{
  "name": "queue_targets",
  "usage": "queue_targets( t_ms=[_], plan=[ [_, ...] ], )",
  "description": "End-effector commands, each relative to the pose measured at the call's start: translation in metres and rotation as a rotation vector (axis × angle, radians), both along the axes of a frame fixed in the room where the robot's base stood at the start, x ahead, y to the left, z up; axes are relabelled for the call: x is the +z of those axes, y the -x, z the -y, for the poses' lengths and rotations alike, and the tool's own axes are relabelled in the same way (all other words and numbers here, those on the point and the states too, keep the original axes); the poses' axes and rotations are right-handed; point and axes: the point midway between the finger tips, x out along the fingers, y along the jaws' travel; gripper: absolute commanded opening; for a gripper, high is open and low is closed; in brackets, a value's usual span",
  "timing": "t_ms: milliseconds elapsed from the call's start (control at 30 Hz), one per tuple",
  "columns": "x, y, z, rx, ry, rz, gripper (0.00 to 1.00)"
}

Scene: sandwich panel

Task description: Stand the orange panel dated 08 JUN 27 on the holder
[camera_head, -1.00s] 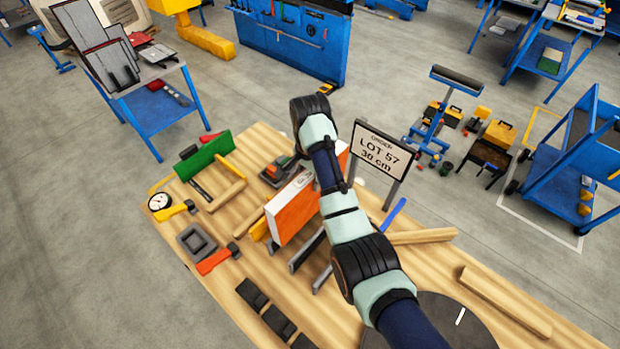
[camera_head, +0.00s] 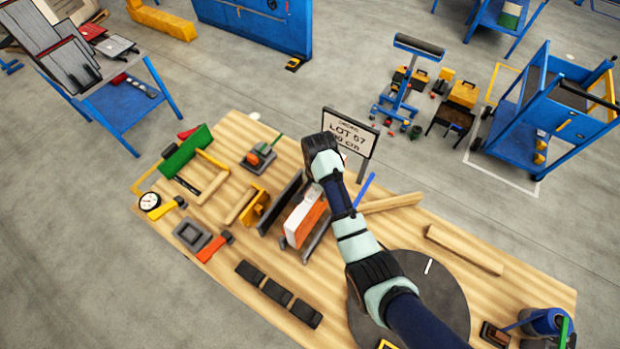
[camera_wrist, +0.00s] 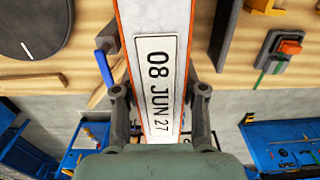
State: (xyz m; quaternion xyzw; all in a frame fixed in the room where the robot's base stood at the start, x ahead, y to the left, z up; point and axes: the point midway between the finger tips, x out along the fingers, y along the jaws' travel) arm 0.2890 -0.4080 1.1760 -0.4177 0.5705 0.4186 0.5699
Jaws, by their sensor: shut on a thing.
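The orange panel (camera_head: 312,217) has a white edge and stands upright in my gripper (camera_head: 318,182). Its label in the wrist view reads 08 JUN 27 (camera_wrist: 161,86). My gripper's two fingers (camera_wrist: 160,98) are shut on the panel from both sides, near the label. The holder has dark grey uprights (camera_head: 281,203); one is left of the panel and a lower grey piece shows to its right. The panel is between them in the head view. One upright also shows in the wrist view (camera_wrist: 223,35). I cannot tell whether the panel's lower edge touches the holder.
A sign (camera_head: 350,134) reading LOT 57, 30 cm stands just behind my wrist. A blue rod (camera_head: 364,190) and wooden strips (camera_head: 390,203) lie to the right, near a round dark disc (camera_head: 440,300). Tools and blocks crowd the bench's left side.

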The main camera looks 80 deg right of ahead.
Motion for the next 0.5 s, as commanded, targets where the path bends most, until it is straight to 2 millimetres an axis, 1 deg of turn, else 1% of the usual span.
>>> queue_targets(
  t_ms=[167,467,500],
  plan=[
    [-0.01,-0.001,0.0,0.0,0.0,0.0,0.0],
    [-0.049,-0.001,0.0,0.0,-0.001,-0.001,0.0],
    [-0.058,0.0,0.0,0.0,-0.001,-0.001,0.0]
  ],
)
